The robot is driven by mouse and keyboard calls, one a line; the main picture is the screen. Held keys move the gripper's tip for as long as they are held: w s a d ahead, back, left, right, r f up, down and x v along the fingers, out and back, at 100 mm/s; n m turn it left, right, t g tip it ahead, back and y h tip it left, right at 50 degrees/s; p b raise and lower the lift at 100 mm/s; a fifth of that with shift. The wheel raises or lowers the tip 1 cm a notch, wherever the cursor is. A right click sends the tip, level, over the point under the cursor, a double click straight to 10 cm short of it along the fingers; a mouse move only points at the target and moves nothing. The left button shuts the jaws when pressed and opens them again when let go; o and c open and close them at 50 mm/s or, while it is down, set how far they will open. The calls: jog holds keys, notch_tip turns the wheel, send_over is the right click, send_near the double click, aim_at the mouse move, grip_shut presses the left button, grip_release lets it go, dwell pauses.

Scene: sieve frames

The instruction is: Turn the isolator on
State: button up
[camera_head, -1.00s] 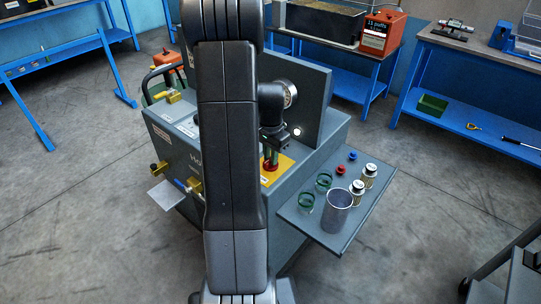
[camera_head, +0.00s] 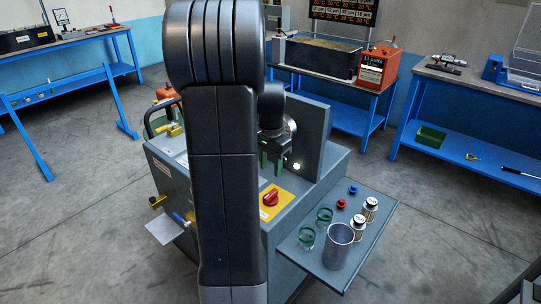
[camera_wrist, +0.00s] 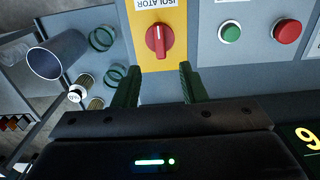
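The isolator is a red rotary knob (camera_head: 270,198) on a yellow plate (camera_head: 285,206) on top of the grey machine. It also shows in the wrist view, as a red knob (camera_wrist: 159,41) on the yellow plate marked ISOLATOR (camera_wrist: 148,65). Its raised grip, with a pale line, runs up and down in that view. My gripper (camera_head: 271,164) is above the knob, clear of it. In the wrist view my gripper's green fingers (camera_wrist: 157,84) are apart, with nothing between them. The knob lies just beyond the fingertips. My arm hides part of the machine in the head view.
A green button (camera_wrist: 230,32) and a red button (camera_wrist: 287,31) sit beside the plate. An upright grey panel (camera_head: 312,135) stands behind my gripper. A side shelf (camera_head: 318,268) carries a metal cup (camera_head: 338,246), green rings and jars. Blue benches stand behind.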

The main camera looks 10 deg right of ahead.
aim_at(270, 193)
notch_tip(270, 193, up, 4)
jog(key=shift+f, duration=0.1)
dwell(0.4)
notch_tip(270, 193, down, 14)
jog(key=shift+r, duration=0.1)
dwell(0.4)
